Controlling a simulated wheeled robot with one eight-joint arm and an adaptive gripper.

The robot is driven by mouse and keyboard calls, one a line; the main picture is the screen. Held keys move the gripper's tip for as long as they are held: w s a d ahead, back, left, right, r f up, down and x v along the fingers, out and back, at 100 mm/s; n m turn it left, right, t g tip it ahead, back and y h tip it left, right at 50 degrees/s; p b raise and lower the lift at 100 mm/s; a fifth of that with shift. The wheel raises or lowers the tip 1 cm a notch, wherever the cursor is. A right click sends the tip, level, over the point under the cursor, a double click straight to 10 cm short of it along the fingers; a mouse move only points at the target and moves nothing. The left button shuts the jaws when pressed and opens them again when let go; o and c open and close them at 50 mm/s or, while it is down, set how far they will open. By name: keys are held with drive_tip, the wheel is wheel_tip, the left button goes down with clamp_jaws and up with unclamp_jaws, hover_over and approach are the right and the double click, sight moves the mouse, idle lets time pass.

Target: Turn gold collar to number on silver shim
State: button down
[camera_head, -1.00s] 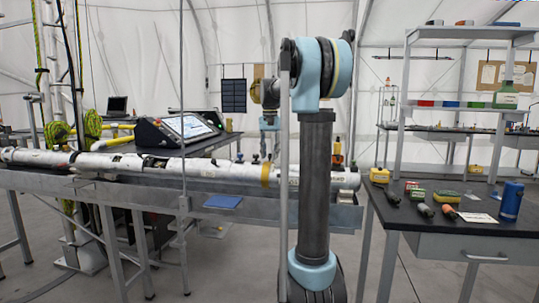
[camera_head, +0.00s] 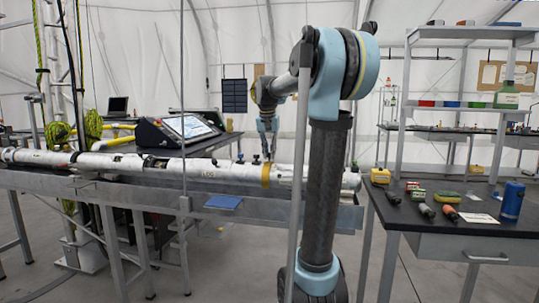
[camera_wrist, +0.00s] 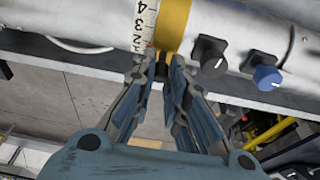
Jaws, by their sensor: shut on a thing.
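The gold collar (camera_head: 266,174) wraps around the long white tube in the head view, and shows close up in the wrist view (camera_wrist: 173,27). Beside it, to its left in the wrist view, is a pale numbered scale (camera_wrist: 145,24) with the numbers 4, 3 and 2 legible. My gripper (camera_wrist: 161,70) is at the collar's lower edge in the wrist view, with its fingertips closed on a small dark peg (camera_wrist: 160,69). In the head view my gripper (camera_head: 268,153) is just above the collar. I cannot identify the silver shim.
A black knob (camera_wrist: 209,55) and a blue knob (camera_wrist: 266,78) stick out of the tube to the right of my fingers. The tube lies along a metal bench (camera_head: 120,181). A dark table (camera_head: 450,226) with small tools and a blue can (camera_head: 511,201) stands at right.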

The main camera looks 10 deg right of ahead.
drive_tip(key=shift+s+a, duration=0.25)
drive_tip(key=shift+s, duration=0.3)
drive_tip(key=c, duration=1.6)
unclamp_jaws()
drive_tip(key=shift+r, duration=0.15)
drive_tip(key=v, duration=1.1)
drive_tip(key=shift+r, duration=0.35)
drive_tip(key=shift+s, duration=0.1)
drive_tip(key=s+f+n, duration=0.1)
drive_tip(key=s+f, duration=0.9)
drive_tip(key=f, duration=0.3)
drive_tip(key=s+d+f+n, duration=0.1)
drive_tip(key=s+f+n, duration=0.1)
drive_tip(key=s+f, duration=0.9)
drive_tip(key=s+d+f+n+y, duration=0.1)
drive_tip(key=s+f, duration=1)
drive_tip(key=f, duration=0.5)
drive_tip(key=shift+s+d+f+n, duration=0.2)
drive_tip(key=shift+s+f+n, duration=0.05)
drive_tip(key=shift+n, duration=0.05)
